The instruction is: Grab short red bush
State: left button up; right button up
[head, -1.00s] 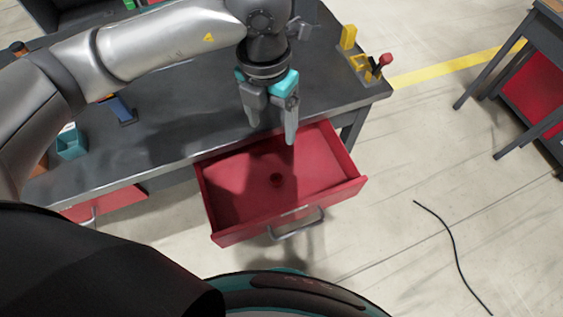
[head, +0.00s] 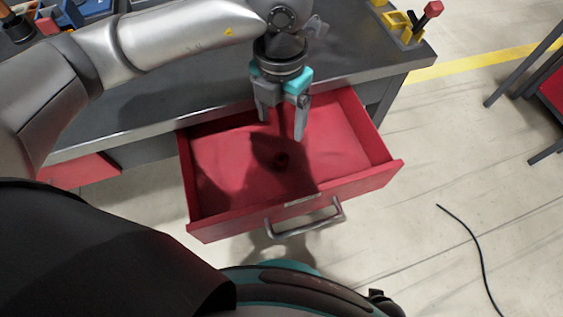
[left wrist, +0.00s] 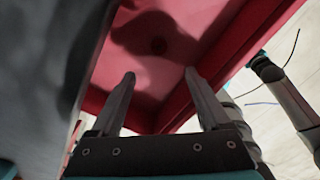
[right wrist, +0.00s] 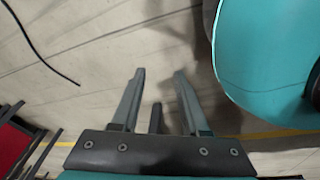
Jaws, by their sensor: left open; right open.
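My left gripper (head: 282,128) is open and empty, pointing down above the drawer. My right gripper (right wrist: 160,72) is open and empty over bare floor in the right wrist view. It does not show in the head view.
The grey workbench (head: 165,108) stands behind the drawer. The drawer's front wall has a metal handle (head: 305,220). A yellow holder with a red-topped piece (head: 432,10) sits at the bench's right corner. A black cable (head: 470,240) lies on the floor at the right.

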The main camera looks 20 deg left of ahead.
pick_arm(q)
jog(key=b, duration=0.2)
send_over(281, 158)
jog(key=f, duration=0.8)
jog(key=shift+s, duration=0.2)
jog(key=shift+w+f+b, duration=0.1)
jog(key=shift+f+b, duration=0.85)
jog(key=shift+f, duration=0.85)
jog(key=shift+w+f+b, duration=0.1)
jog(key=shift+f+b, duration=0.5)
jog(key=shift+f, duration=1)
pick_arm(e)
jog(key=w+a+r, duration=0.5)
jog(key=w+r, duration=0.2)
jog(key=shift+a+y, duration=0.3)
pick_arm(q)
jog(key=shift+c, duration=0.2)
pick_arm(e)
jog(key=shift+r, duration=0.1)
pick_arm(q)
grip_shut()
